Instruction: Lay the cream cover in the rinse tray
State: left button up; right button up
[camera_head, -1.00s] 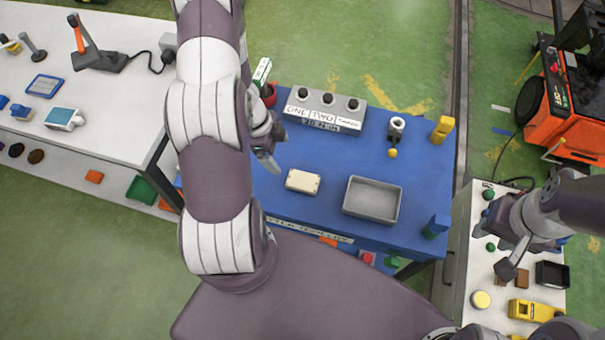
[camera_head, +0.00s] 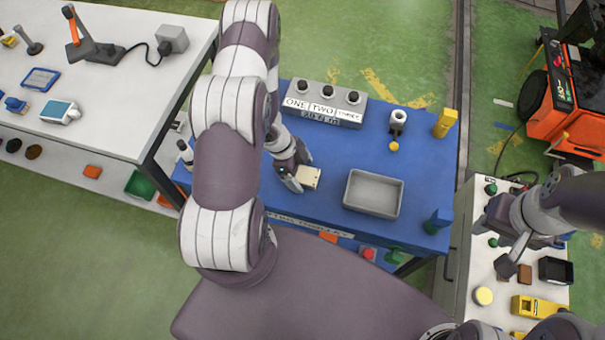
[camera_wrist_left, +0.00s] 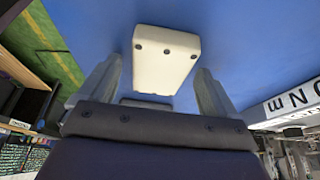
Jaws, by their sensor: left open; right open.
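The cream cover (camera_head: 309,177) lies on the blue table top, left of the grey rinse tray (camera_head: 348,196). The tray is empty. My left gripper (camera_head: 295,180) is open at the cover's left side in the head view. In the left wrist view the cover (camera_wrist_left: 163,60) shows dark screws at its corners and sits ahead of and partly between my two open fingers (camera_wrist_left: 158,88). I cannot tell whether either finger touches it. My right gripper (camera_head: 510,255) is open and empty over the white cabinet at the right.
A grey box with labels and black knobs (camera_head: 320,104) stands at the back of the blue table (camera_head: 415,170). A yellow block (camera_head: 445,123) and a small grey stand (camera_head: 397,122) are at the back right. The table between cover and tray is clear.

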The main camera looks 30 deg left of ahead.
dwell(0.3)
pick_arm(q)
jog(key=shift+f, duration=0.1)
jog(key=shift+c, duration=0.6)
jog(key=c, duration=1.4)
